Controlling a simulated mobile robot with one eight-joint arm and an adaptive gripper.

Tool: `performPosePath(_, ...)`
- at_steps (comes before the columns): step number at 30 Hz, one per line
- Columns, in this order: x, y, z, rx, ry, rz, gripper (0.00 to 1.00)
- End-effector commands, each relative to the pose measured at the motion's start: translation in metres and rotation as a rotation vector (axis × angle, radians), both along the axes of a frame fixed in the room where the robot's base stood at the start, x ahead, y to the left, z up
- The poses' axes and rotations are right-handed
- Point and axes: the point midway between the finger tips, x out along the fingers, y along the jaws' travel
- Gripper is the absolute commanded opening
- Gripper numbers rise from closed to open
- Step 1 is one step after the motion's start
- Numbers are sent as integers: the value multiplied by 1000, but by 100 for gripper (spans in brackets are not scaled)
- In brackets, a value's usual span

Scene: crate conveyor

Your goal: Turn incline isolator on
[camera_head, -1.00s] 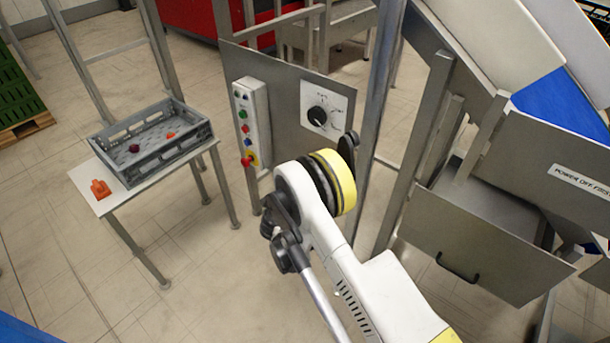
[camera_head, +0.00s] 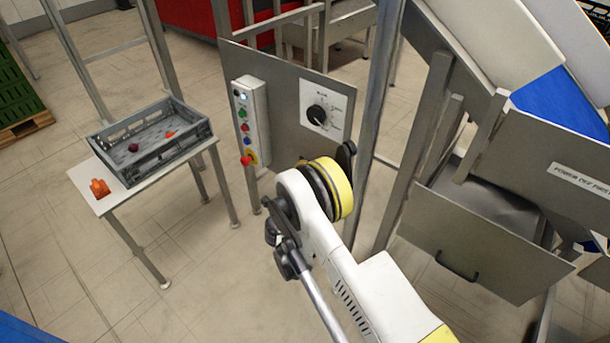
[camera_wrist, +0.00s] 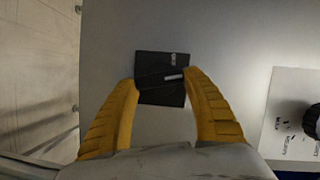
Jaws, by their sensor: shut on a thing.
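In the wrist view, a black square switch plate (camera_wrist: 162,97) sits on a grey metal panel (camera_wrist: 225,50). Its black bar handle (camera_wrist: 152,81) has a white mark near its right end and lies nearly level in the picture, right end slightly higher. My gripper (camera_wrist: 160,78) has its yellow fingers at the handle's two ends, shut on it. In the head view my arm reaches to the steel panel (camera_head: 290,85), and its wrist hides the handle and fingertips.
Beside the switch is a white plate with a black dial (camera_head: 317,115). A control box with coloured buttons (camera_head: 249,120) stands left of it. A grey crate (camera_head: 150,165) rests on a small table (camera_head: 85,180) at left. A steel post (camera_head: 370,130) and chute are close on the right.

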Motion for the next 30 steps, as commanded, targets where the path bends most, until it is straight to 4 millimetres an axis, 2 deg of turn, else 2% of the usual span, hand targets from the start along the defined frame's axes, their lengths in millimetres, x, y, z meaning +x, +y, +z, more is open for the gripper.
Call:
performPosePath(2, 0, 0, 0, 0, 0, 0, 28)
performPosePath(3, 0, 0, 0, 0, 0, 0, 67)
performPosePath(4, 0, 0, 0, 0, 0, 0, 76)
performPosePath(5, 0, 0, 0, 0, 0, 0, 81)
performPosePath(13, 0, 0, 0, -1, 0, 0, 81)
performPosePath(17, 0, 0, 9, -1, 0, 0, 81)
performPosePath(27, 0, 1, 74, -1, 0, 2, 81)
performPosePath(30, 0, 1, 89, -1, 0, 2, 81)
